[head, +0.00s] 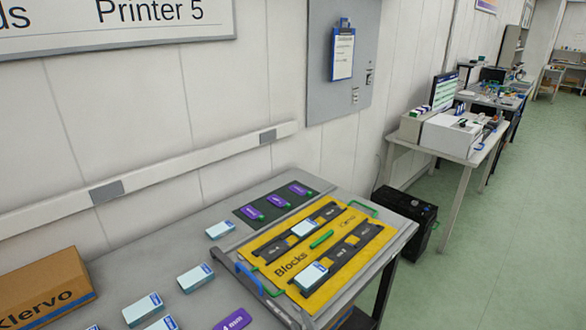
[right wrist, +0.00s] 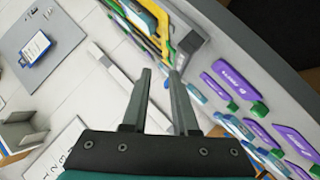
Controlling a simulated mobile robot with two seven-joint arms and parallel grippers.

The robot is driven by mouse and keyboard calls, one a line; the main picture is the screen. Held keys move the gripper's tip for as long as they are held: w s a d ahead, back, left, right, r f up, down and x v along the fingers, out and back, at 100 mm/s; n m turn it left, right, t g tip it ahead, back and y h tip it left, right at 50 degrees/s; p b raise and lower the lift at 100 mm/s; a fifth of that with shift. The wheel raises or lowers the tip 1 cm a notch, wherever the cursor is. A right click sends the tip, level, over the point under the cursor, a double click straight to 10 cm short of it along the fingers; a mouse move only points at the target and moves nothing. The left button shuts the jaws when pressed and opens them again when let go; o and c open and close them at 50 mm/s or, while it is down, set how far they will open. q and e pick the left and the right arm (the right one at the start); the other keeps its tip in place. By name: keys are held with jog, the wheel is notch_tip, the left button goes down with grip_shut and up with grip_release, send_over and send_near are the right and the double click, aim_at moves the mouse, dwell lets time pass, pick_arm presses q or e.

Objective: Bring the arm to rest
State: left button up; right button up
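My right gripper (right wrist: 160,72) shows in the right wrist view, with its two dark fingers apart and nothing between them. Behind the fingertips are the white wall and the edge of the worktable. The view is tilted, with the table along the upper right. Neither gripper can be made out in the head view, and my left gripper is in neither view.
The grey worktable (head: 160,262) holds a yellow Blocks board (head: 287,268), several white-and-blue boxes (head: 195,277), purple-labelled items (head: 279,200) and a cardboard box (head: 42,288). A black case (head: 405,212) stands beyond it. Green floor (head: 480,260) at right is clear.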

jog(key=s+d+m+g+h, duration=0.2)
jog(key=s+d+m+g, duration=0.4)
jog(key=s, duration=0.5)
jog(key=s+d+m+g+h, duration=0.1)
jog(key=s+d+m+g, duration=0.25)
jog(key=s+d, duration=0.65)
jog(key=s+a+f+g+b, duration=0.1)
jog(key=s+f+b, duration=0.1)
jog(key=f, duration=1.1)
jog(key=s+f+b, duration=0.1)
jog(key=s+f, duration=0.1)
jog(key=f, duration=1)
jog(key=s+d+f+g+b, duration=0.1)
jog(key=s+d+f+b, duration=0.1)
jog(key=s+f, duration=1.3)
jog(key=shift+s+d+f+b, duration=0.15)
jog(key=shift+f+b, duration=0.4)
jog(key=shift+f, duration=0.4)
